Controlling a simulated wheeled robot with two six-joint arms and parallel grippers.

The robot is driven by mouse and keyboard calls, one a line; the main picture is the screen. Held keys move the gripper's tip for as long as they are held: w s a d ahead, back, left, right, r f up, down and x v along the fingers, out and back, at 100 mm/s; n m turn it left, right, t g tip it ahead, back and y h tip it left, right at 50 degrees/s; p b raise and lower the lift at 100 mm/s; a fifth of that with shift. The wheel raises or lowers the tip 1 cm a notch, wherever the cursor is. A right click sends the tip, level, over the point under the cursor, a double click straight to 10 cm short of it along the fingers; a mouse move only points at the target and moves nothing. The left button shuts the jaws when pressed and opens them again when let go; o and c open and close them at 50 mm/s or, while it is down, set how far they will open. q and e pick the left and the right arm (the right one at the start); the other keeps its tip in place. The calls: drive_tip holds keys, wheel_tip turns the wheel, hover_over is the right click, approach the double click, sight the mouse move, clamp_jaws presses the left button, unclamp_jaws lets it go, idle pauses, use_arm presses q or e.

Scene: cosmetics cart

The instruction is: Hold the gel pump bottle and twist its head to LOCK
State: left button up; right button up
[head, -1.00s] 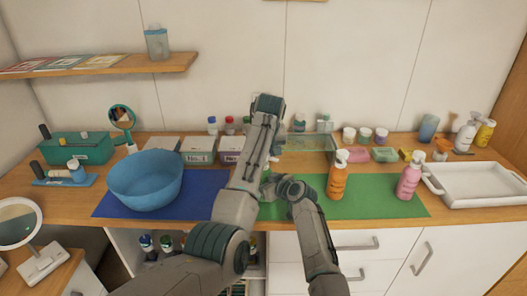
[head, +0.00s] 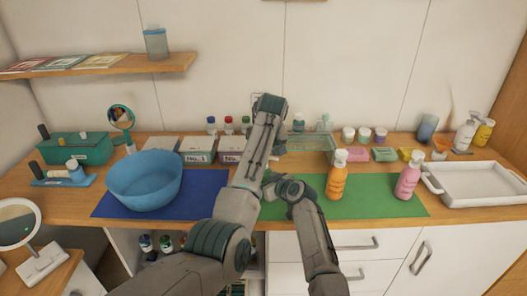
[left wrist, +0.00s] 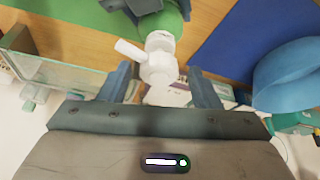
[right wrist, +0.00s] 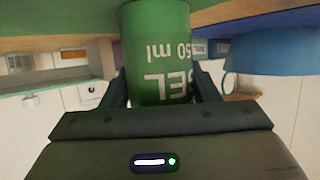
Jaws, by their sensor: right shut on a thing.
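The green gel bottle (right wrist: 160,60) fills the middle of the right wrist view, its lettering upside down there. My right gripper (right wrist: 161,88) is shut on its body, one finger on each side. In the left wrist view, the white pump head (left wrist: 158,62) with its nozzle sits on top of the green bottle (left wrist: 165,22). My left gripper (left wrist: 160,90) is open, its fingers spread on both sides of the pump head with gaps visible. In the head view my arms hide most of the bottle and both sets of fingertips.
A blue bowl (head: 145,182) stands on the blue mat (head: 203,200) at left. An orange bottle (head: 337,180) and a pink bottle (head: 408,178) stand on the green mat (head: 375,208) at right. A white tray (head: 485,202) is farther right. A glass box (head: 318,143) stands behind.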

use_arm(q)
wheel_tip(320, 180, up, 10)
idle(0.6)
drive_tip(key=f+m+h, duration=0.1)
drive_tip(key=w+a+f+m+h, duration=0.1)
drive_tip(key=f, duration=0.1)
drive_tip(key=f+m+h, duration=0.1)
drive_tip(key=shift+w+a+f, duration=0.2)
drive_tip(key=shift+a+f, duration=0.1)
drive_tip(key=shift+a, duration=0.1)
drive_tip(key=s+a+f+m+h, duration=0.4)
drive_tip(key=a+f+m+h, duration=0.45)
drive_tip(key=m+h, duration=0.7)
drive_tip(key=x, duration=0.3)
drive_tip(key=r+x, duration=0.1)
drive_tip(key=x, duration=0.6)
drive_tip(key=shift+w+d+r, duration=0.2)
drive_tip(key=shift+w+r, duration=0.05)
drive_tip(key=shift+w, duration=0.15)
